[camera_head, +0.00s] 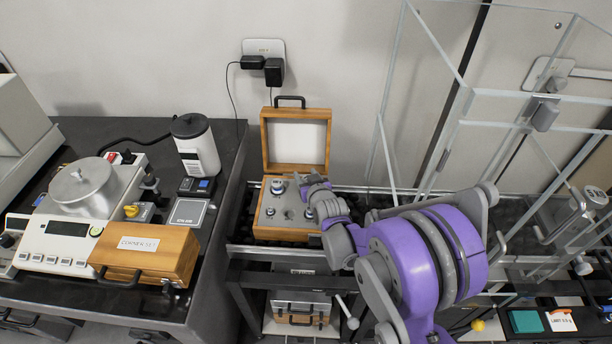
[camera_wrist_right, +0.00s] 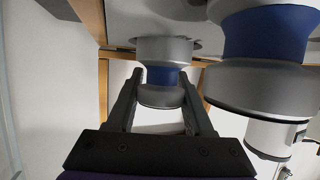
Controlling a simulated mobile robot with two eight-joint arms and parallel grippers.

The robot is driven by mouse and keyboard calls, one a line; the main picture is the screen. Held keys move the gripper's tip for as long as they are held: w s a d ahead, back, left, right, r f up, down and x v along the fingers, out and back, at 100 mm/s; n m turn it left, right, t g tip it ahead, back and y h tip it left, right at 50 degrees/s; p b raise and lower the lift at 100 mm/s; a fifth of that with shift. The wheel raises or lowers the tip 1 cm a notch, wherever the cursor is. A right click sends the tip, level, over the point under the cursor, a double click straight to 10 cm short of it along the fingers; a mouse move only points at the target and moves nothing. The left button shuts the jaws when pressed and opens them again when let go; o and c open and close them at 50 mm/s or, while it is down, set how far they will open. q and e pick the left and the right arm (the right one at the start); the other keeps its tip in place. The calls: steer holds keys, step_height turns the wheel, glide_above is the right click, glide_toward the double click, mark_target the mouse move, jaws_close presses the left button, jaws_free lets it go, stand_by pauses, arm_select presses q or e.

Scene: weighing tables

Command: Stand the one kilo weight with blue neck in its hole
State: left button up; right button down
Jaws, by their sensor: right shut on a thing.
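My right gripper (camera_wrist_right: 160,105) is shut on a steel weight with a blue neck (camera_wrist_right: 163,77). In the wrist view its fingers flank the neck and knob, and the body is against or in the pale panel (camera_wrist_right: 130,20); I cannot tell how deep it sits. In the head view the right gripper (camera_head: 309,187) is over the open wooden weight box (camera_head: 285,236) and largely hides the held weight. A larger blue-necked weight (camera_wrist_right: 266,55) stands close beside it, also visible in the head view (camera_head: 278,187). My left gripper is not in view.
Smaller weights (camera_head: 270,211) stand in the box, whose lid (camera_head: 296,138) is raised behind. Left are a balance (camera_head: 75,225) and a shut wooden case (camera_head: 150,255). A glass enclosure (camera_head: 455,125) rises to the right.

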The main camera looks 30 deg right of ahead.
steer(key=shift+s+a+f, duration=0.15)
steer(key=shift+s+f, duration=0.05)
steer(key=shift+f, duration=0.1)
steer(key=shift+c, duration=1.4)
jaws_free()
steer(key=shift+f, duration=0.1)
steer(key=shift+r+p, duration=0.3)
steer(key=shift+r, duration=0.15)
steer(key=shift+s+r, duration=0.15)
steer(key=shift+r, duration=0.1)
steer(key=p+v, duration=0.1)
steer(key=v, duration=1)
steer(key=shift+r, duration=0.2)
steer(key=s+a+f+n+g+y, duration=0.1)
steer(key=s+a+g, duration=0.3)
steer(key=s, duration=0.7)
steer(key=s+a+f+n+g+y, duration=0.1)
steer(key=s+a+g, duration=0.3)
steer(key=s+a, duration=0.3)
steer(key=s, duration=0.4)
steer(key=shift+a+f+y, duration=0.2)
steer(key=shift+f+y, duration=0.15)
steer(key=shift+y, duration=0.05)
steer(key=shift+w, duration=0.1)
